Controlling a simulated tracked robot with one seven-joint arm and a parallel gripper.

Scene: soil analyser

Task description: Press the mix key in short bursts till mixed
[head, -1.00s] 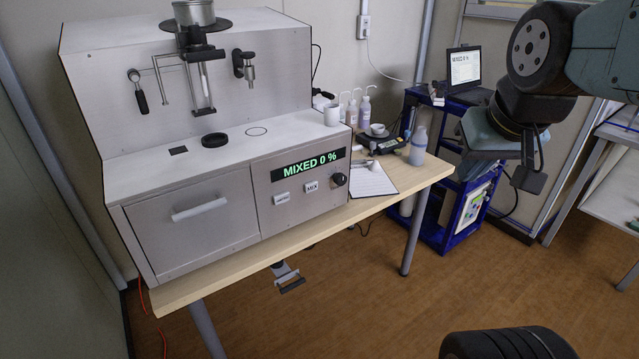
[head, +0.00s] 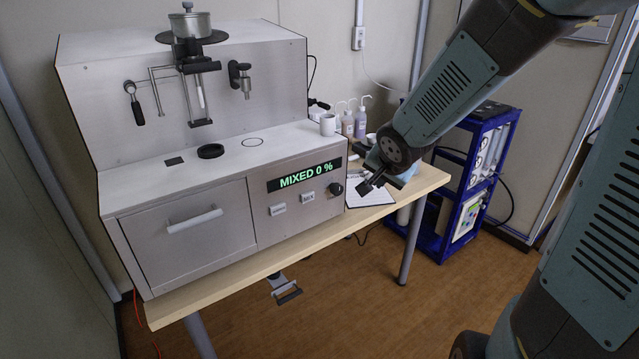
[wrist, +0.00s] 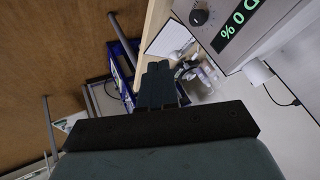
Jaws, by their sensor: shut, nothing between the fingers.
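The soil analyser (head: 212,241) is a large grey box on the table. Its display (head: 305,176) reads "MIXED 0 %" in green. The mix key (head: 307,197) is a small white key below the display, between another white key (head: 278,209) and a black knob (head: 336,189). My gripper (head: 366,187) is shut and empty, to the right of the knob and apart from the panel. In the wrist view the shut fingers (wrist: 158,86) point past the display (wrist: 238,24) and knob (wrist: 198,17); the mix key is not visible there.
A paper sheet (head: 371,197) lies on the table behind my gripper. A blue cart (head: 466,205) stands right of the table. Floor in front is free.

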